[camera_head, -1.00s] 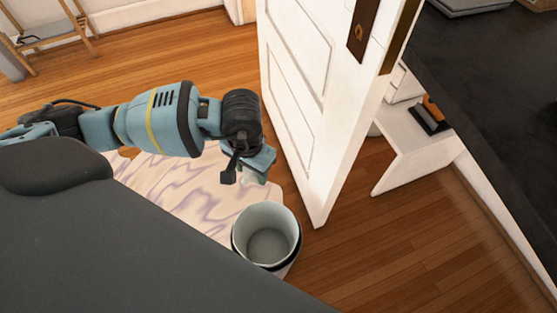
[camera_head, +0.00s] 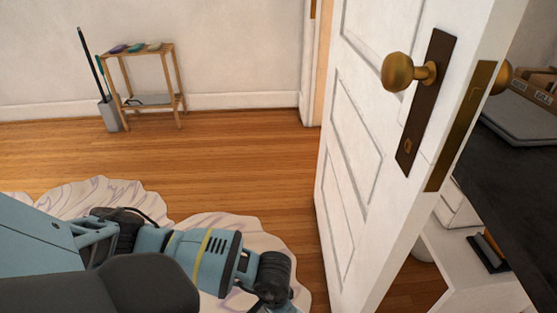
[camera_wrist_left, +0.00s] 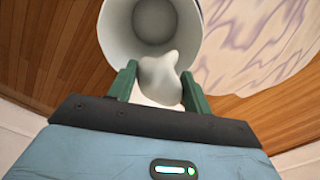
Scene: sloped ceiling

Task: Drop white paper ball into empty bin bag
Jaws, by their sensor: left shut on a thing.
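My left gripper (camera_wrist_left: 160,88) shows in the left wrist view, its two green fingers shut on the white paper ball (camera_wrist_left: 160,76). The ball is small and lumpy and bulges out between the fingertips. Behind it is the open mouth of a round pale bin (camera_wrist_left: 115,38), and the ball overlaps its near rim in the picture. I cannot tell the gap between ball and bin, and no separate bag can be made out. In the head view my left arm runs along the bottom, with its fingers, the ball and the bin out of frame. My right gripper is not in view.
An open white door (camera_head: 370,150) with a brass knob stands right of my left arm. A pale swirled rug (camera_head: 245,222) lies on the wood floor. A small wooden rack (camera_head: 150,100) stands by the far wall. A dark worktop (camera_head: 510,165) is at right.

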